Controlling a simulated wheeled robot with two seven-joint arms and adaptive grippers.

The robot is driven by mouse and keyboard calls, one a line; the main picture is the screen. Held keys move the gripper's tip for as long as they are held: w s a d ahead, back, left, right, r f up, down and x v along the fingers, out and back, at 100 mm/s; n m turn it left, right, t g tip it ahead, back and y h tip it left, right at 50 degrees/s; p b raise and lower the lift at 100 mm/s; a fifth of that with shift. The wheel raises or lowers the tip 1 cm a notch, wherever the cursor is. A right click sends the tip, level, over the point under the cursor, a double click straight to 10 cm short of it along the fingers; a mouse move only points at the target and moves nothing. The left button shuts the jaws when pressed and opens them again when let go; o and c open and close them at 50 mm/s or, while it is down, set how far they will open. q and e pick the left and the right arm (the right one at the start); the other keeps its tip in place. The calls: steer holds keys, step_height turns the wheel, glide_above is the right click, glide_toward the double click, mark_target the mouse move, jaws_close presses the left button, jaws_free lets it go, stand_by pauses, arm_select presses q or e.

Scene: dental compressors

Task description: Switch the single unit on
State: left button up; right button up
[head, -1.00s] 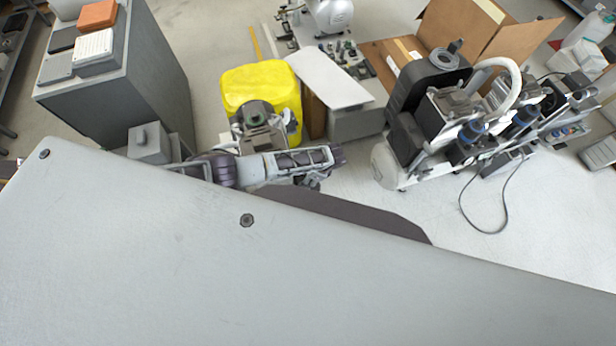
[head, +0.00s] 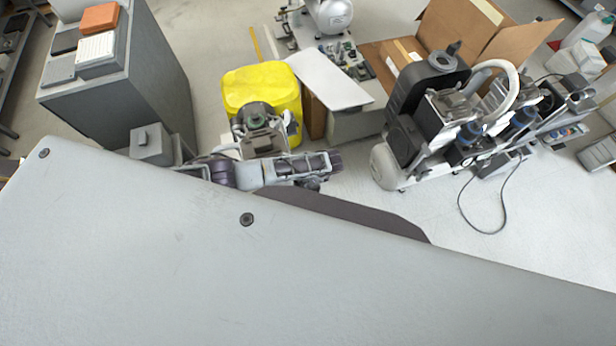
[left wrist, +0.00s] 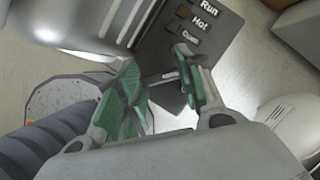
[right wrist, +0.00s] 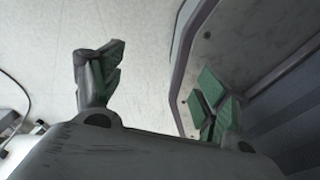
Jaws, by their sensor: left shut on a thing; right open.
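The dark control panel (left wrist: 205,32) shows in the left wrist view, with labels reading Run and Hot and a third I cannot read clearly. Small square indicators sit beside the labels; none looks brightly lit. My left gripper (left wrist: 160,68) is at the panel's lower edge, its green-padded fingers closed around a dark part (left wrist: 166,92). I cannot tell whether this part is the switch, nor its setting. A compressor with a black housing and white tank (head: 385,165) stands right of centre in the head view. My right gripper (right wrist: 160,66) is open and empty.
A yellow container (head: 262,82) stands behind my left arm. A grey cabinet (head: 120,90) is at left, open cardboard boxes (head: 490,35) at the back right. A white-tanked unit (head: 332,14) stands at the back. A loose cable (head: 503,215) lies on the floor.

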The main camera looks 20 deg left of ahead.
arm_select(q)
steer(key=shift+s+r+m, duration=0.1)
steer(key=shift+m, duration=0.4)
steer(key=m+t+p, duration=0.1)
steer(key=m, duration=0.1)
steer(key=m+t+p, duration=0.1)
steer(key=m+p, duration=0.1)
steer(key=shift+a+h, duration=0.1)
steer(key=shift+h, duration=0.2)
steer(key=shift+s+m, duration=0.1)
steer(key=shift+m, duration=0.5)
steer(key=shift+m+t+h+p, duration=0.3)
steer(key=shift+m+t+p, duration=0.15)
steer(key=shift+m, duration=0.85)
steer(key=shift+m+h+p, duration=0.3)
steer(key=shift+m+p, duration=0.1)
arm_select(e)
steer(key=r, duration=0.1)
steer(key=s+a+r, duration=0.1)
steer(key=r, duration=0.1)
steer(key=a+r, duration=0.1)
steer(key=r, duration=0.1)
steer(key=shift+s+a, duration=0.2)
steer(key=shift+s, duration=0.2)
steer(key=shift+s+a, duration=0.1)
steer(key=shift+s, duration=0.05)
